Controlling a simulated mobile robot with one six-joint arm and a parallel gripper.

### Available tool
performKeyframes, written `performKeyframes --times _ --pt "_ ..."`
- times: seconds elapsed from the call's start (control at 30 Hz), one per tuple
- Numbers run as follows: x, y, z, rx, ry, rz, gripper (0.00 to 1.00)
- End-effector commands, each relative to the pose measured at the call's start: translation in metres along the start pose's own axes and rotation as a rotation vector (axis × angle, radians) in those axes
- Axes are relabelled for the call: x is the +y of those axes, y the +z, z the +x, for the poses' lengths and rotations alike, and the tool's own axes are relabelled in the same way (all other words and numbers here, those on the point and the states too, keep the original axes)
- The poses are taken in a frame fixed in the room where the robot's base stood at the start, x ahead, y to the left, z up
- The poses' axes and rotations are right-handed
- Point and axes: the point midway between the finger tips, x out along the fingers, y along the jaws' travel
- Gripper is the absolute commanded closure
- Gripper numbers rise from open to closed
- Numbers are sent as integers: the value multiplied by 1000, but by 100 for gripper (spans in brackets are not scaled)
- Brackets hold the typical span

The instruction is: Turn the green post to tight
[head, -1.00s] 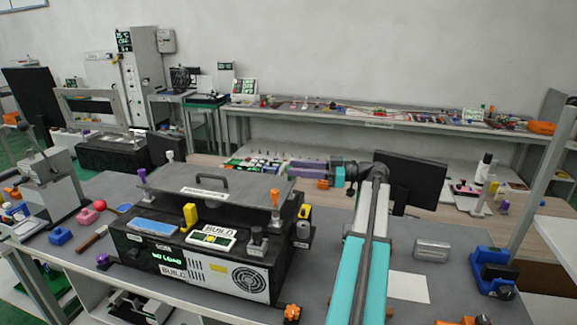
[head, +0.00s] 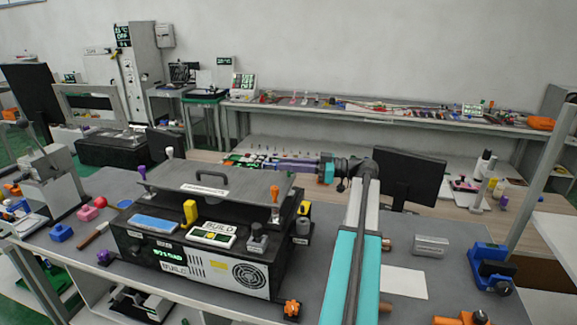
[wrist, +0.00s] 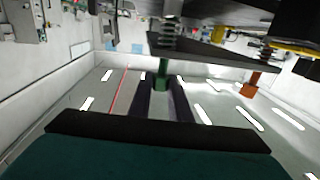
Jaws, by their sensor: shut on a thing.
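In the wrist view the green post (wrist: 163,70) stands between the two dark fingers of my gripper (wrist: 162,84), below a threaded spring-like part at the edge of a dark plate. The gripper is shut on the post. In the head view my gripper (head: 288,165) reaches in from the right behind the rear right corner of the grey lid (head: 235,190). The green post is not clearly visible there.
The lid has a handle (head: 212,177) and stands on a black machine (head: 130,245). A monitor (head: 410,182) stands right of my arm.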

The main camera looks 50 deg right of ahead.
Motion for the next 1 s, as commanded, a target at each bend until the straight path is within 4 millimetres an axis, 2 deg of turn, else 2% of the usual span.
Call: performKeyframes --times 0.5,0.87,0.9,0.97,1.0 --pt "-2 2 1 -1 120 -1 100" --pt "-1 0 1 0 129 1 100" --pt "-1 0 1 0 129 1 76" --pt "-1 0 1 0 129 1 66" --pt "-1 0 1 0 129 1 64"
